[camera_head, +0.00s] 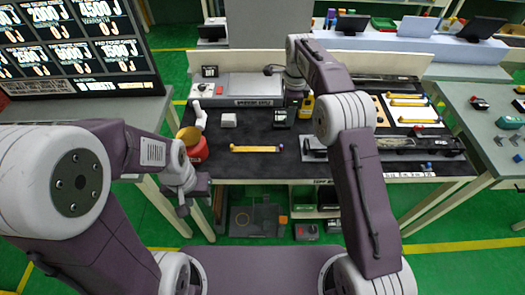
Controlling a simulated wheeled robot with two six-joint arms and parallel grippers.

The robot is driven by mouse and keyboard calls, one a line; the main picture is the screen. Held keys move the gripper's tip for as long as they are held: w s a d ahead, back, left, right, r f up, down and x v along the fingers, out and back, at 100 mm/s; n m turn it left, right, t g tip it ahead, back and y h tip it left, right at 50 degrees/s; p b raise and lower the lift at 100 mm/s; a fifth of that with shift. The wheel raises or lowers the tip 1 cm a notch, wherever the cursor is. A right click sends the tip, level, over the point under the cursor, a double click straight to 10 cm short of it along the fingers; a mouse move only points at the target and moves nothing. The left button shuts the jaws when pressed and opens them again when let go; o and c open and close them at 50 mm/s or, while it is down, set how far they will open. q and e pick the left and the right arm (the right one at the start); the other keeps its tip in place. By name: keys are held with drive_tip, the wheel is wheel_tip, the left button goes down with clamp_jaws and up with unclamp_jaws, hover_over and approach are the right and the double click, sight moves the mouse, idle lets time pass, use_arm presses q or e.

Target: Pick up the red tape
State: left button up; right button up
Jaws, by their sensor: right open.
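No object is clearly recognisable as the red tape.
A yellow item (306,107) stands near my right gripper. A white board (411,112) with yellow bars is at right. A scoreboard (75,45) stands at left. The bench's front middle is fairly clear.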

drive_tip(key=g, duration=0.1)
approach(281, 146)
drive_tip(key=shift+w+a+n, duration=0.15)
drive_tip(key=shift+w+n, duration=0.1)
drive_tip(key=shift+n, duration=0.05)
drive_tip(key=shift+s+a, duration=0.1)
drive_tip(key=shift+a, duration=0.05)
wheel_tip(281, 146, down, 3)
drive_tip(key=shift+s+f, duration=0.1)
drive_tip(key=shift+f, duration=0.4)
wheel_tip(281, 146, down, 5)
drive_tip(key=shift+r+p, duration=0.15)
drive_tip(key=shift+p, duration=0.55)
clamp_jaws()
